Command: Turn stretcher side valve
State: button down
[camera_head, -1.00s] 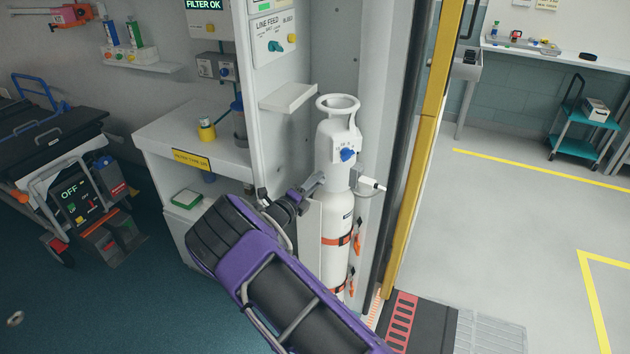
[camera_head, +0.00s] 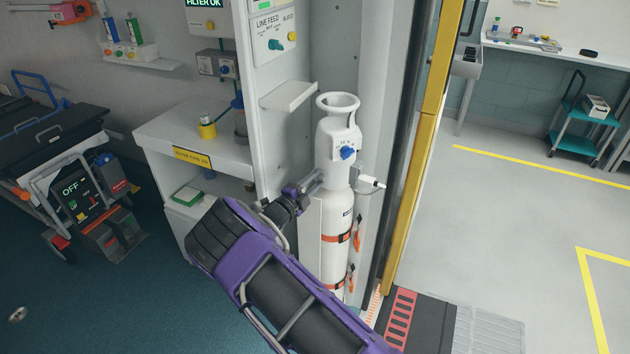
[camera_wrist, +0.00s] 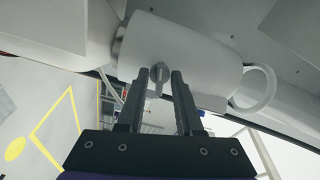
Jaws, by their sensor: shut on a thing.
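A white gas cylinder (camera_head: 334,222) stands upright in the corner by the doorway, strapped with orange bands. It has a ring-shaped top guard and a blue knob (camera_head: 348,153) on its front. My gripper (camera_head: 316,180) reaches the cylinder's left side, just below the shoulder. In the wrist view, a small grey side valve (camera_wrist: 159,73) with a narrow handle sits between the two dark fingertips, against the white cylinder body (camera_wrist: 195,62). My gripper is shut on this valve. The head view does not show the valve clearly, as my gripper covers it.
A small white shelf (camera_head: 289,95) juts out above my gripper. A white counter (camera_head: 225,150) with a yellow label stands to the left, and a stretcher (camera_head: 50,140) further left. A yellow door post (camera_head: 410,190) rises right of the cylinder, with open floor beyond.

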dwell(0.3)
jog(key=c, duration=0.9)
grip_release()
jog(key=shift+c, duration=0.2)
jog(key=shift+s, duration=0.1)
jog(key=v, duration=1.7)
jog(key=shift+s, duration=0.1)
